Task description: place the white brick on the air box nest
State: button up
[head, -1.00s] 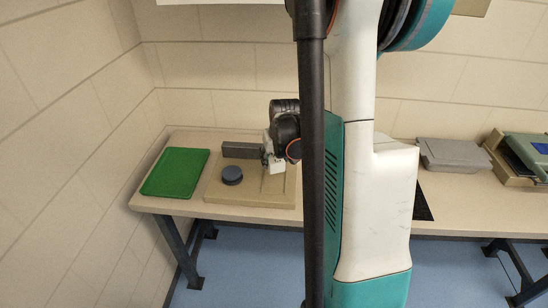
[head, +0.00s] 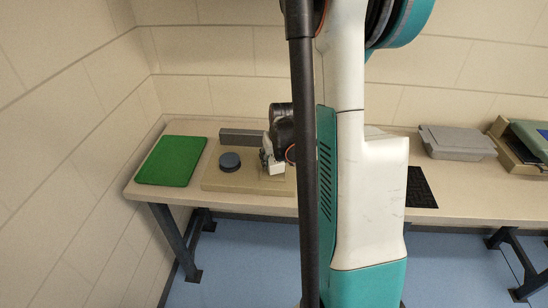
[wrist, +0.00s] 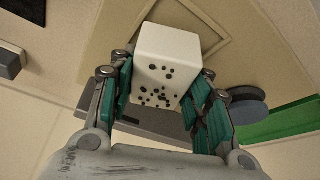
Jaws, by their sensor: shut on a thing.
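The white brick (head: 274,168) is a small block with dark dots on one face in the wrist view (wrist: 168,72). My gripper (wrist: 163,65) is shut on it, with teal fingers at its two sides. The beige base (head: 225,182) lies below, with a raised or recessed square outline (wrist: 228,42) partly hidden behind the brick in the wrist view. This outline looks like the air box nest, but I cannot be certain. The brick appears over the base's right part in the head view. Whether it touches the base I cannot tell.
A dark blue-grey round puck (head: 230,161) sits on the base, left of the brick. A grey bar (head: 242,136) stands behind. A green mat (head: 172,160) lies at the left. A grey case (head: 456,141) and black mat (head: 420,188) are at the right.

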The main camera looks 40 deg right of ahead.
jog(key=shift+f+b, duration=0.35)
dwell(0.4)
jog(key=o, duration=1.3)
jog(key=shift+r, duration=0.1)
jog(key=v, duration=1.2)
jog(key=shift+a, duration=0.1)
